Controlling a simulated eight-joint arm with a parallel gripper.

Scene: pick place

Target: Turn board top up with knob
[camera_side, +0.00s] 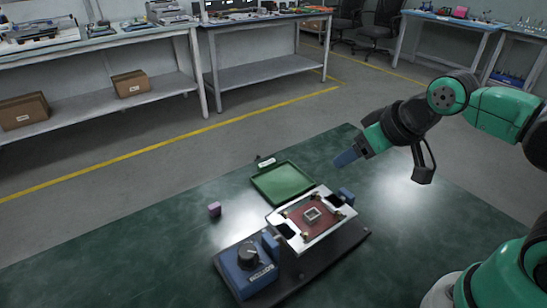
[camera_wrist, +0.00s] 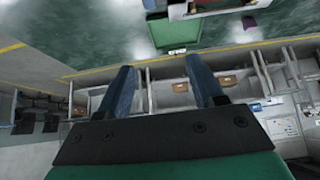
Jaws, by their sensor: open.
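A reddish board (camera_side: 318,222) sits in a pale frame on the fixture, with a light square part on the face that shows. A blue box with a black knob (camera_side: 248,254) stands at the fixture's near left end, with a label on its front. My gripper (camera_side: 346,158) is up in the air behind and above the fixture, apart from the board and knob. In the wrist view my gripper (camera_wrist: 165,75) has its two blue fingers spread, with nothing between them. Only a strip of the fixture (camera_wrist: 207,8) shows at the top of that view.
A green tray (camera_side: 283,182) lies behind the fixture; it also shows in the wrist view (camera_wrist: 172,36). A small purple block (camera_side: 214,209) lies left of the tray. The dark green table (camera_side: 140,265) is clear at the left. Benches stand far behind.

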